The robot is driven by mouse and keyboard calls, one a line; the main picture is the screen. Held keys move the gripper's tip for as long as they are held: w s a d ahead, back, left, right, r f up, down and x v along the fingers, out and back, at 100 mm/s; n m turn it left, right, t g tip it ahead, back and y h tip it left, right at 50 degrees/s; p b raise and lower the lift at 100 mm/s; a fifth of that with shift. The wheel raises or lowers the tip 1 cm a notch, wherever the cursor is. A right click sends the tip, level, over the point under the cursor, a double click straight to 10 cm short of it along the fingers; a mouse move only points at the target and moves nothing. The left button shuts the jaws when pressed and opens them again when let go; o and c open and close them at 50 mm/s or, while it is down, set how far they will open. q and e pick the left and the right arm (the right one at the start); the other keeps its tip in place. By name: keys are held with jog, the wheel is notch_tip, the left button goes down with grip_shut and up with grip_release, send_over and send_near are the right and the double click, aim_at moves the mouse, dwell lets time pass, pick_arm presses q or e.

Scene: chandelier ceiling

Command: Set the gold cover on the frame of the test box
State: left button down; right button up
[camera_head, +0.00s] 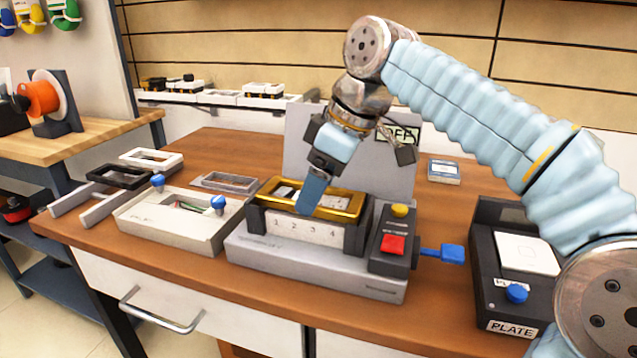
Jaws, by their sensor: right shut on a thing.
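The gold cover (348,209) is an open rectangular frame. It lies on or just over the dark frame (357,238) of the grey test box (310,274); I cannot tell if it is fully seated. My right gripper (308,207) reaches down from the upper right and is shut on the cover near its middle, hiding part of it. The numbered strip (300,229) shows below the cover. A red button (393,244), a yellow knob (400,210) and a blue handle (452,253) are at the box's right end. My left gripper is not in view.
A white fixture with blue knobs (170,225) stands left of the test box. Black (119,178), white (152,159) and grey (229,182) frames lie behind it. A black plate unit (484,268) stands right. The box's upright back panel (300,140) rises behind my gripper.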

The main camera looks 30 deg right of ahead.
jog(key=shift+f, duration=0.2)
jog(key=o, duration=1.1)
jog(key=shift+c, duration=0.2)
jog(key=shift+r, duration=0.15)
notch_tip(320, 180, up, 2)
jog(key=shift+r+p, duration=0.1)
jog(key=shift+p, duration=1.1)
jog(key=shift+r+p, duration=0.45)
jog(key=shift+r, duration=1.4)
